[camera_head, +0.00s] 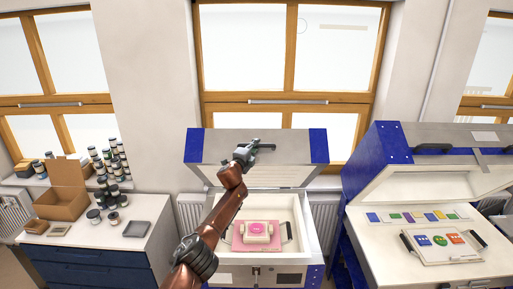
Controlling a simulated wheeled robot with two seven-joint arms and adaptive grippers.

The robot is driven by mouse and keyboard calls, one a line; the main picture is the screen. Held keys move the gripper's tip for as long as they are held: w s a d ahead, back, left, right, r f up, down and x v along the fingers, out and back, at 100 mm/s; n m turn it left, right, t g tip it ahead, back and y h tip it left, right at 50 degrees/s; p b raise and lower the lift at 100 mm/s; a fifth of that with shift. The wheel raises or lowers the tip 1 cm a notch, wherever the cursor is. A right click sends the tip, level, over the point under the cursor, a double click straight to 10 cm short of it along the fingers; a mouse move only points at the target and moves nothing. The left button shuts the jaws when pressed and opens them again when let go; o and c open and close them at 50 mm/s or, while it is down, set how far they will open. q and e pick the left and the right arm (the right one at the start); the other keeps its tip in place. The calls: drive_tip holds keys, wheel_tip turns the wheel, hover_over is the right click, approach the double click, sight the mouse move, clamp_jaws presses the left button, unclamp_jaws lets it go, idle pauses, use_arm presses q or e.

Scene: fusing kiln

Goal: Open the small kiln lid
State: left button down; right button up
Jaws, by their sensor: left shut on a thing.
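The small kiln (298,212) stands at the centre below the window, with a pale body and blue trim. Its lid (295,147) is tilted up and back, showing its grey face and blue corners. My left arm crosses the kiln's left side, and my left gripper (258,147) is up against the lid, shut on its dark handle. The gripper hides most of that handle. Inside the open chamber lies a pink piece (258,229) with pale blocks on it. My right gripper is out of view.
A larger kiln (420,180) with its lid up stands close on the right, with coloured pieces and a tray (450,245) inside. A blue-drawer cabinet (95,240) at the left bears a cardboard box (62,200), jars and a grey tray (138,230).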

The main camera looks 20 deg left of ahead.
use_arm(q)
drive_tip(key=shift+d+r, duration=0.1)
drive_tip(key=shift+r, duration=0.15)
drive_tip(key=c, duration=1.9)
unclamp_jaws()
drive_tip(key=shift+s, duration=0.15)
drive_tip(key=shift+c, duration=0.2)
drive_tip(key=shift+o, duration=0.5)
drive_tip(key=shift+f, duration=0.1)
drive_tip(key=shift+s+a, duration=0.2)
drive_tip(key=shift+s, duration=0.35)
drive_tip(key=shift+s+a, duration=0.15)
drive_tip(key=shift+s, duration=0.35)
drive_tip(key=s, duration=0.9)
drive_tip(key=shift+s+f, duration=0.25)
drive_tip(key=shift+s, duration=0.15)
drive_tip(key=shift+d, duration=0.1)
